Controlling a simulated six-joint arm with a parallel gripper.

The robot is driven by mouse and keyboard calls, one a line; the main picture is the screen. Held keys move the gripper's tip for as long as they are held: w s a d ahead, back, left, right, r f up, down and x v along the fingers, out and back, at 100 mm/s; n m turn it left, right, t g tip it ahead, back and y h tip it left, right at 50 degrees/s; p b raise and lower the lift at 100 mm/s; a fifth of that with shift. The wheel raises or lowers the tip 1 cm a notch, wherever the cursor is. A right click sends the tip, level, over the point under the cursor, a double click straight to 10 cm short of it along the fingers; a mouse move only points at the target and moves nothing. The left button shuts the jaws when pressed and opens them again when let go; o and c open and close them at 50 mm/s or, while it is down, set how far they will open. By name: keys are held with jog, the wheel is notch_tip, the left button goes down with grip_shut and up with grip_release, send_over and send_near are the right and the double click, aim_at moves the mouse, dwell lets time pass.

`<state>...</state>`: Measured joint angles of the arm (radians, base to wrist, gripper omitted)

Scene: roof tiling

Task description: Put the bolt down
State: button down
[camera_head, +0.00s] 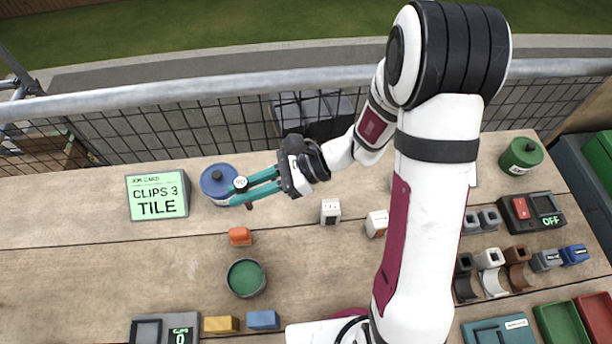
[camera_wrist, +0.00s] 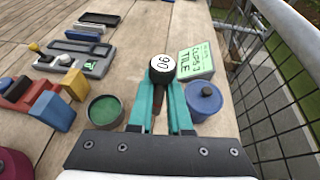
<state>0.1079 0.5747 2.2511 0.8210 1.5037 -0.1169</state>
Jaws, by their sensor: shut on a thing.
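My gripper (camera_head: 258,186) has teal fingers and is shut on the bolt (camera_head: 240,183), a dark piece with a round black head and a white top face. In the wrist view the bolt (camera_wrist: 162,68) sits at the tips of my gripper (camera_wrist: 161,92), its face bearing a two-digit mark that looks like 90. A dark brown shaft shows between the fingers. The bolt appears held above the wooden bench (camera_head: 80,240), close to the blue lidded pot (camera_head: 216,186); the exact height is unclear.
The green job card (camera_head: 157,195) reads CLIPS 3 TILE. An orange block (camera_head: 239,237) and a green-filled round dish (camera_head: 246,278) stand nearer the front. Two small white blocks (camera_head: 330,211) lie right of them. A mesh fence (camera_head: 200,130) runs behind the bench. Bare wood lies at left.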

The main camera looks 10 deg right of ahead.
jog(key=w+d+m+t+h, duration=0.15)
jog(key=d+m+t, duration=0.3)
jog(key=d, duration=1.15)
jog(key=w+d+m+t+h, duration=0.15)
jog(key=d+m+t, duration=0.3)
jog(key=d, duration=1.05)
jog(key=shift+n, duration=0.3)
jog(key=w+a+f, duration=0.2)
jog(key=a+f, duration=0.1)
jog(key=w+a+f, duration=0.2)
jog(key=w+f, duration=0.1)
jog(key=f, duration=0.1)
jog(key=w+a+f, duration=0.2)
jog(key=a+f, duration=0.1)
jog(key=shift+w+a+f, duration=0.15)
jog(key=shift+w+a, duration=0.15)
jog(key=shift+w, duration=0.05)
jog(key=shift+f, duration=0.3)
jog(key=c, duration=1.3)
grip_release()
jog(key=shift+f, duration=0.15)
jog(key=o, duration=0.5)
jog(key=shift+c, duration=0.2)
